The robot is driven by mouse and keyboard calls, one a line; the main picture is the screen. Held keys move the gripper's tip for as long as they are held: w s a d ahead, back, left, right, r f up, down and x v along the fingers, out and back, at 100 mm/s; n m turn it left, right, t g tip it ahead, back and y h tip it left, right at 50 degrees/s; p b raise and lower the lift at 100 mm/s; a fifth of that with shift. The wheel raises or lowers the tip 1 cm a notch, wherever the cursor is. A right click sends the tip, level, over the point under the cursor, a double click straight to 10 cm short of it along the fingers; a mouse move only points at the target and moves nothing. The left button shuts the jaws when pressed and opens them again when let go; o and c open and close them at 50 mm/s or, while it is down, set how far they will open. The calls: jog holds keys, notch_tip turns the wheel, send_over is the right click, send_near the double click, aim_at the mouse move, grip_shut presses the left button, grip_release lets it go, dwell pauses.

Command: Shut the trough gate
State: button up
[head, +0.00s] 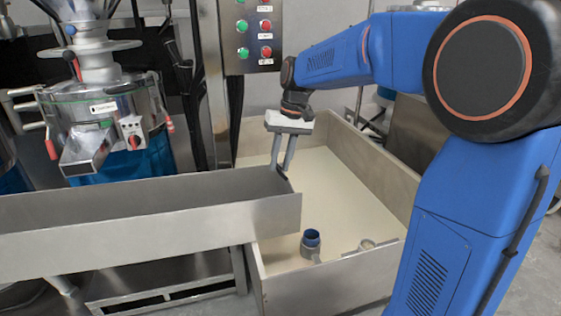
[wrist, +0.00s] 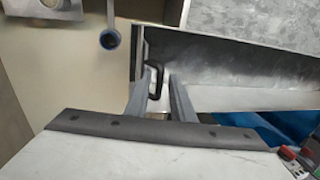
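The long metal trough (head: 150,228) runs in from the left in the head view, and its end overhangs the big open bin. In the wrist view the trough (wrist: 235,60) extends to the right. The trough gate (wrist: 140,52) appears as a thin plate at its end, with a dark curved handle (wrist: 157,82). My gripper (head: 280,167) points down at the trough's end in the head view. In the wrist view my gripper (wrist: 161,78) is open, its fingers on either side of the handle. Whether a finger touches the handle is unclear. The gate is hard to make out in the head view.
The cream-floored bin (head: 375,170) lies below and right of the trough. A blue-rimmed cup (head: 311,240) and a small metal piece (head: 368,245) are inside it. A button panel (head: 252,35) stands behind, and a grinder (head: 105,100) stands at the left.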

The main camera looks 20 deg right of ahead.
aim_at(281, 175)
grip_shut()
jog(key=shift+d+x, duration=0.2)
jog(key=shift+x, duration=0.7)
jog(key=shift+d+x, duration=0.15)
jog(key=shift+x, duration=0.75)
jog(key=shift+d+x, duration=0.2)
jog(key=shift+x, duration=0.7)
jog(key=shift+f, duration=0.1)
jog(key=shift+o, duration=1.6)
grip_release()
